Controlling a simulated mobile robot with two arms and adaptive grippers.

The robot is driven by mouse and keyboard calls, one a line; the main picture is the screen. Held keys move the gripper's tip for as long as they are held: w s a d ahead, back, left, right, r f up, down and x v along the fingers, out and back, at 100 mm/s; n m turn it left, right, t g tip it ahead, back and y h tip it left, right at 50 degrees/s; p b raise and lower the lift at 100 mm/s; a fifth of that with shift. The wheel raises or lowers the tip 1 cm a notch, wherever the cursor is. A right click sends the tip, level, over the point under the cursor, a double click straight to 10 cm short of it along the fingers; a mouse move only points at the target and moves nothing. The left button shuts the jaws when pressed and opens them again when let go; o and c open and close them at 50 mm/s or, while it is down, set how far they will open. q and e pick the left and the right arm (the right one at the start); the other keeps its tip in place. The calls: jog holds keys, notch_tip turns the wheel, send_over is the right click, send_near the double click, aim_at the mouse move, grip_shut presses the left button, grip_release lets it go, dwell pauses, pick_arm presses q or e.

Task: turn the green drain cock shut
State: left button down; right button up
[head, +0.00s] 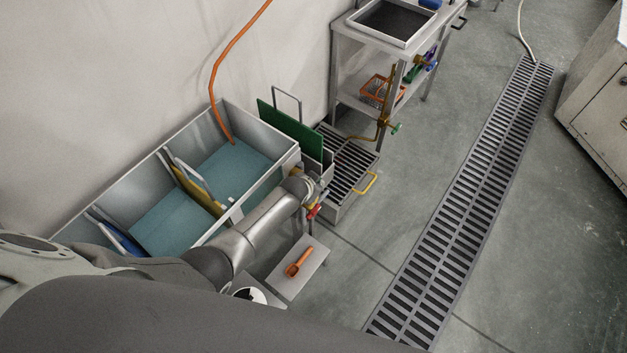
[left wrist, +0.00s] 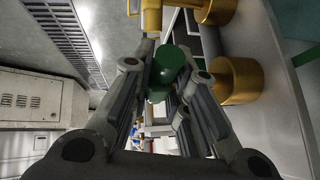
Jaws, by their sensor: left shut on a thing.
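My left arm reaches across the front of the three-part sink (head: 218,232) in the head view. Its gripper (head: 318,190) is at the sink's right front corner, partly hidden by its own links. In the left wrist view the green drain cock (left wrist: 168,72) has a round green handle, and my left gripper (left wrist: 164,62) is shut on it, with a finger on each side. Brass fittings (left wrist: 235,80) are beside it. In the head view the held handle is hidden. A red cock handle (head: 314,212) shows just below the gripper. My right gripper is not in view.
A green-handled fitting (head: 396,128) is on a brass pipe by the metal stand (head: 345,62). A slatted grate box (head: 350,165) with a yellow handle stands right of the sink. An orange scoop (head: 297,262) lies on a low plate. The floor around the drain grating (head: 465,200) is clear.

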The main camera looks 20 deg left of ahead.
pick_arm(q)
jog(key=shift+g, duration=0.5)
jog(key=shift+y, duration=0.3)
jog(key=c, duration=1.4)
grip_release()
jog(key=shift+v, duration=6)
jog(key=shift+w, duration=0.15)
